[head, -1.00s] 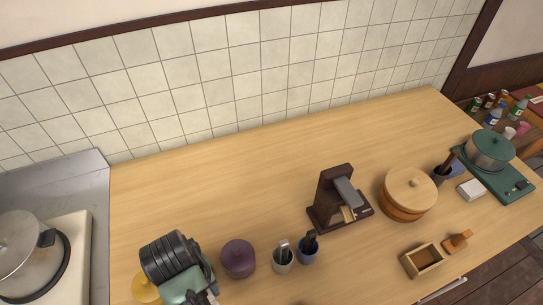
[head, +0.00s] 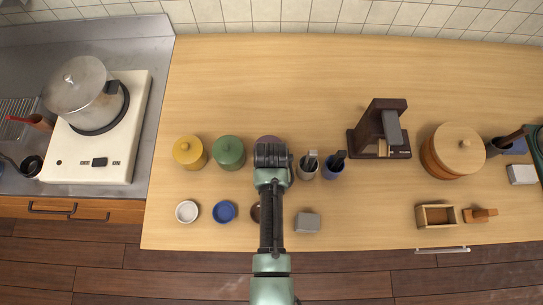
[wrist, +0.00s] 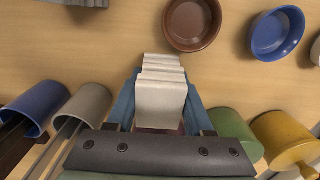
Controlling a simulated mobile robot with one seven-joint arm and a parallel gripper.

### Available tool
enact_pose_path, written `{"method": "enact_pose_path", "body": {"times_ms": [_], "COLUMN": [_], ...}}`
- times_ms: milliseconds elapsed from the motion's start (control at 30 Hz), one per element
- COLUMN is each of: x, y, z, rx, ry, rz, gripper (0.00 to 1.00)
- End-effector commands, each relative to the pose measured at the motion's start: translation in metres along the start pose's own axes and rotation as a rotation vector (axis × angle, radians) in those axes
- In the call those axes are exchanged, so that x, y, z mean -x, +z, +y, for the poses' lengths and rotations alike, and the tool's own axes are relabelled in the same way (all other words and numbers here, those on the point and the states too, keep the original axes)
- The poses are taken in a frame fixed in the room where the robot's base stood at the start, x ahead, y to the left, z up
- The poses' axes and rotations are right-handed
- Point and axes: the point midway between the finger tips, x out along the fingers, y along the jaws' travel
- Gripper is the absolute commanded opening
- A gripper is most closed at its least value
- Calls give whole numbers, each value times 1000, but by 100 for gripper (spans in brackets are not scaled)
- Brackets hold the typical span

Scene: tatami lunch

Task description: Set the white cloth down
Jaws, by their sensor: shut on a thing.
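The white cloth (wrist: 160,95), a small folded strip with ridges, is between the fingers of my gripper (wrist: 160,105) in the wrist view. My gripper is shut on it, and the cloth appears held above the wooden counter (wrist: 115,40). In the head view my gripper (head: 272,156) is over the row of lidded pots and hides the cloth. It also covers most of the purple pot (head: 268,139).
Yellow (head: 190,152) and green (head: 229,152) pots are left of my gripper; two utensil cups (head: 332,166) are right. White (head: 187,212), blue (head: 224,212) and brown (wrist: 192,22) bowls and a grey block (head: 307,222) line the front. The counter's back (head: 270,75) is clear.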

Motion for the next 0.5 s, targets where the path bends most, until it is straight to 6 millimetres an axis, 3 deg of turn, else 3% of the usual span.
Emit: {"method": "enact_pose_path", "body": {"times_ms": [467, 500], "x": [-11, -10], "y": [0, 0], "z": [0, 0], "rx": [0, 0], "ry": [0, 0], "rz": [0, 0], "gripper": [0, 57]}}
